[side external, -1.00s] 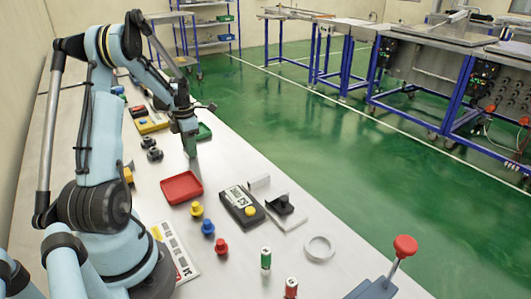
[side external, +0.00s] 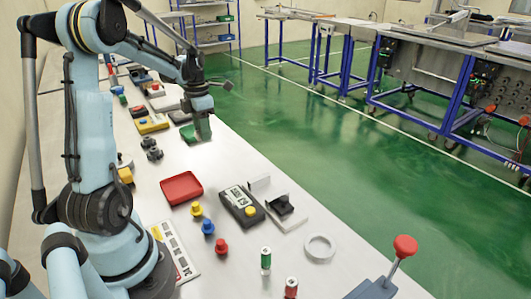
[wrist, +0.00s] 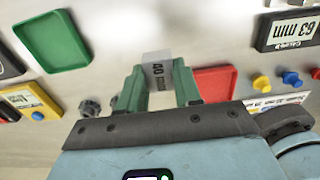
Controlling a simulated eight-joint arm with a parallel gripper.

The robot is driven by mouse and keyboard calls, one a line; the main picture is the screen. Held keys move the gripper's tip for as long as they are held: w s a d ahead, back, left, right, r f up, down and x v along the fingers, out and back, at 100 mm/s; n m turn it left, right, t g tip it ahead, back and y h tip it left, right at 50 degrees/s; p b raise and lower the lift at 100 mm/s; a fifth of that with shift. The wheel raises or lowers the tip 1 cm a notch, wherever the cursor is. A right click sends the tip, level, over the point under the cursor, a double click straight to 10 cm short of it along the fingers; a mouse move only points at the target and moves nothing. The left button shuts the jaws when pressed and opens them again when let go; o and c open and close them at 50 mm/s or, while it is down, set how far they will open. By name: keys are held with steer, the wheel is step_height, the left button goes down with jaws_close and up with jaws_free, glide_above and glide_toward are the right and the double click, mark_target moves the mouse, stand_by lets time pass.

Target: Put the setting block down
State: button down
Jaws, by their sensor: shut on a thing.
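The setting block (wrist: 158,72) is a pale grey block marked 40, seen in the wrist view. My gripper (wrist: 160,82) is shut on it, with one green finger on each side. In the side view my gripper (side external: 203,129) points down over the far part of the bench, just right of the green tray (side external: 187,134). The block cannot be made out there. How far it is above the bench top is hard to tell.
A red tray (side external: 182,188) and a black 63 mm gauge box (side external: 241,205) lie nearer on the bench (side external: 225,262). Yellow, blue and red knobs stand in front. A yellow-based device (side external: 152,124) and dark knobs (side external: 151,149) lie left of my gripper. Bare bench separates it from the red tray.

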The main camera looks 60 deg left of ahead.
steer(key=w+d+r+m, duration=0.2)
steer(key=w+d+m, duration=0.15)
steer(key=d, duration=0.55)
steer(key=w+d+r+m, duration=0.2)
steer(key=d+m, duration=0.2)
steer(key=d, duration=0.5)
steer(key=s+d+m, duration=0.3)
steer(key=d+m, duration=0.8)
steer(key=d, duration=0.5)
glide_above(267, 194)
steer(key=shift+n, duration=0.25)
step_height(267, 194, down, 7)
steer(key=shift+r, duration=0.15)
steer(key=shift+f, duration=2)
steer(key=c, duration=0.8)
jaws_free()
steer(key=shift+f, duration=0.15)
